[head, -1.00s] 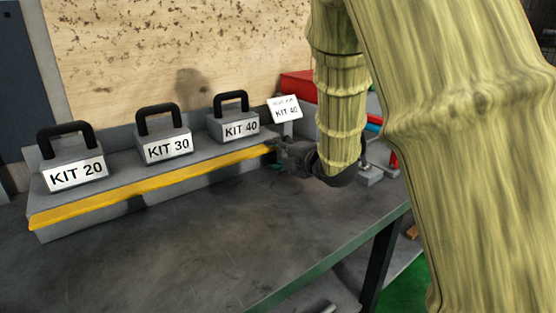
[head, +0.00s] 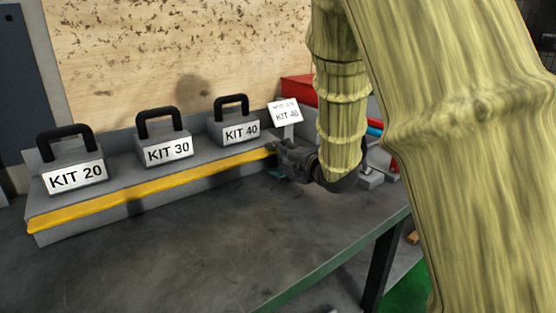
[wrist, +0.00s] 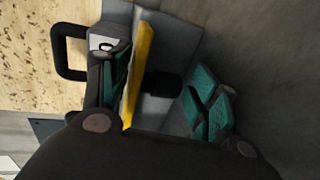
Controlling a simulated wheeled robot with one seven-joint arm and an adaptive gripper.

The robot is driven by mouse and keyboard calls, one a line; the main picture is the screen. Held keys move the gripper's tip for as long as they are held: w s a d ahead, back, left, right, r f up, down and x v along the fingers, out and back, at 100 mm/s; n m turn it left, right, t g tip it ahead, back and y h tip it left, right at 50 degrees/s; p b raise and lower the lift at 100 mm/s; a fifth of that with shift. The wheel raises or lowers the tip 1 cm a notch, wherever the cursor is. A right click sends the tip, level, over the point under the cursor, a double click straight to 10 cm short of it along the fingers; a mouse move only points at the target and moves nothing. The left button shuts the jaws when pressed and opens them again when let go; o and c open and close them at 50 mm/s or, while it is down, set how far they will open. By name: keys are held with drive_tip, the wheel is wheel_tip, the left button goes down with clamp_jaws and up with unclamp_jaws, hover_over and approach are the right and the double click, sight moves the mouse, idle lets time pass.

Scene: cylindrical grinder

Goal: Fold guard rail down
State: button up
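The guard rail is a yellow bar (head: 150,188) along the front edge of a grey shelf on the bench, standing up along that edge. It also shows in the wrist view (wrist: 141,65), running between my finger pads, closer to the left one. My gripper (head: 280,163) is at the right end of the rail in the head view. In the wrist view my gripper (wrist: 160,90) is open, with teal pads apart. I cannot tell whether the left pad touches the rail. My arm hides part of the bench's right side.
A small sign (head: 285,111) stands near my gripper. The front bench top (head: 190,250) is clear.

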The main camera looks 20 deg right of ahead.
drive_tip(key=v, duration=1.2)
drive_tip(key=shift+f, duration=0.1)
drive_tip(key=shift+c, duration=0.4)
